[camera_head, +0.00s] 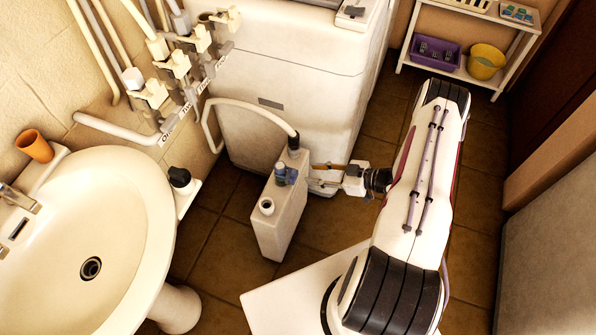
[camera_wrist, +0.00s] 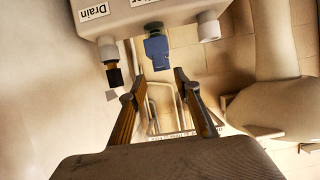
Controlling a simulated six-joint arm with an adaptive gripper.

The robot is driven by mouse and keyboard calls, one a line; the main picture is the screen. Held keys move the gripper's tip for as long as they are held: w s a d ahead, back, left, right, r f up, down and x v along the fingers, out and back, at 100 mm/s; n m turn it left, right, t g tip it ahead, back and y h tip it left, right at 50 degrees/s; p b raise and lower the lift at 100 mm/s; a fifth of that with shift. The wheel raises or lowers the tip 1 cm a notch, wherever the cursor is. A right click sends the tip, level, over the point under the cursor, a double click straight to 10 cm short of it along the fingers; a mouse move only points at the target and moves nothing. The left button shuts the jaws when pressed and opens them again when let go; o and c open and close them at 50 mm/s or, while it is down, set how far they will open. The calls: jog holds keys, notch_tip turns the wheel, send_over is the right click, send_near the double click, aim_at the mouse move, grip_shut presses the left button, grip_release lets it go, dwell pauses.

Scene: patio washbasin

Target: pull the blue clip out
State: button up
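The blue clip (camera_head: 283,174) sits on top of a slim white box (camera_head: 278,215), on a grey fitting. In the wrist view the blue clip (camera_wrist: 157,50) is ahead of my gripper (camera_wrist: 158,84), roughly centred between the two brown fingers and seemingly a little beyond their tips. My gripper is open and empty, with a clear gap between the fingers. In the head view my gripper (camera_head: 316,174) is just right of the box's upper part. I cannot tell from these frames whether a fingertip touches anything.
A white hose (camera_head: 250,106) runs from the fitting. A large white appliance (camera_head: 300,75) stands behind, the washbasin (camera_head: 140,215) at left. Tiled floor is clear around the box's front.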

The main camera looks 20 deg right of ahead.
aim_at(296, 172)
jog(key=shift+x, duration=3.65)
grip_shut()
